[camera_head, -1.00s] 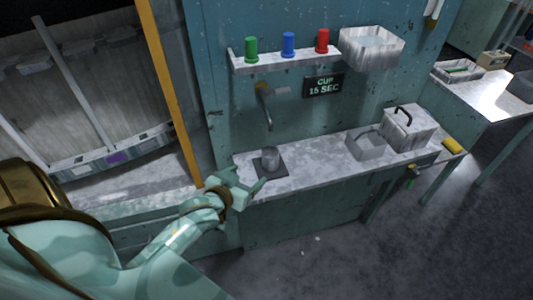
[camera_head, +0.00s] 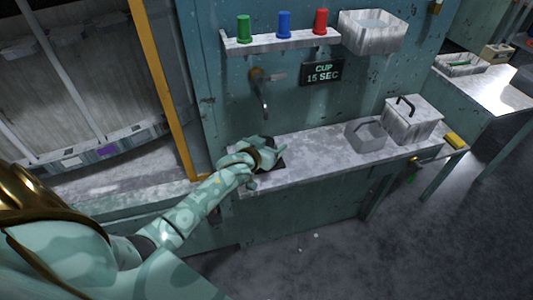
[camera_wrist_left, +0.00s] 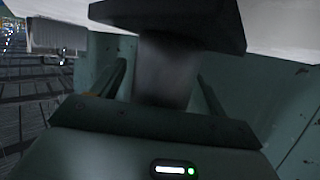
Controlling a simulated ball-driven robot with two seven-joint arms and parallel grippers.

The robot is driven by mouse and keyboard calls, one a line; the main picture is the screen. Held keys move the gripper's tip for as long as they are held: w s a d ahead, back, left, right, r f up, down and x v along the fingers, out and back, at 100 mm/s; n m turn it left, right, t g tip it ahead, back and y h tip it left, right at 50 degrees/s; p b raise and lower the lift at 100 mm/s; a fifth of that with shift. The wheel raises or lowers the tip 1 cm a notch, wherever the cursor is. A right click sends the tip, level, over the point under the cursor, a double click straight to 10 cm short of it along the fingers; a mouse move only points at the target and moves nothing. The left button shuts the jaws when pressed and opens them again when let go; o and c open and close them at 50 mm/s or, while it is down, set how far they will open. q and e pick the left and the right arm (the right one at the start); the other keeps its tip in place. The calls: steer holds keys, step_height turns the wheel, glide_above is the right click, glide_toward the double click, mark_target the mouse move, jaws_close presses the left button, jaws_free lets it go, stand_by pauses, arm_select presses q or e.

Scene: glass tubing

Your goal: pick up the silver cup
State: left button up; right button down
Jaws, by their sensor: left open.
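My left gripper (camera_head: 272,156) is over the dark square pad (camera_head: 278,166) on the counter, below the tap. The silver cup is hidden behind my gripper in the head view. In the left wrist view, a blurred grey shape that looks like the cup (camera_wrist_left: 164,70) stands between the two fingers of my left gripper (camera_wrist_left: 165,92), next to the dark pad (camera_wrist_left: 175,14). The fingers are apart, and I cannot tell whether either touches the cup. My right gripper is not in view.
The tap (camera_head: 262,92) hangs above the pad. A shelf (camera_head: 280,40) holds green, blue and red cylinders beside a white basin (camera_head: 372,32). A sign (camera_head: 322,72) reads "CUP 15 SEC". A grey container (camera_head: 366,135) and a lidded box (camera_head: 411,120) stand on the counter's right. Mid-counter is clear.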

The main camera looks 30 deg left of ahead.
arm_select(q)
steer(key=shift+c, duration=0.6)
steer(key=c, duration=1.1)
steer(key=shift+o, duration=0.2)
steer(key=shift+r, duration=0.15)
